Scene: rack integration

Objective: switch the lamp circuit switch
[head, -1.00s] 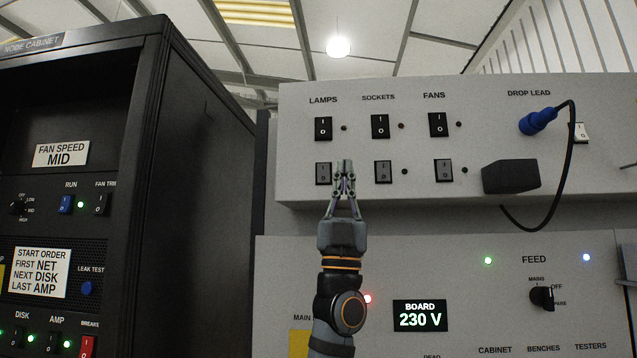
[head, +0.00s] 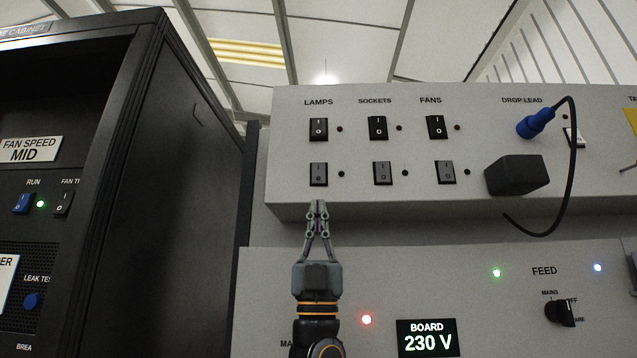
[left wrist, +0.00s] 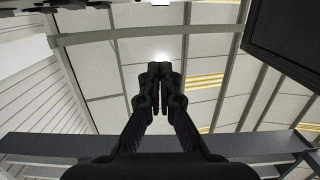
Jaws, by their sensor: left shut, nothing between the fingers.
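Under the LAMPS label in the head view sit a black upper rocker switch (head: 318,130) and a grey lower rocker switch (head: 318,174), each marked I and O. Whether the tips touch the panel cannot be told. In the left wrist view the left gripper (left wrist: 160,70) shows closed fingers against the ceiling; the switches are out of that view. My right gripper is not in view.
SOCKETS (head: 378,128) and FANS (head: 437,127) switches stand to the right. A black block (head: 517,175) and a blue plug (head: 536,123) with a hanging cable are farther right. A dark cabinet (head: 170,200) stands on the left. The BOARD display (head: 427,339) reads 230 V.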

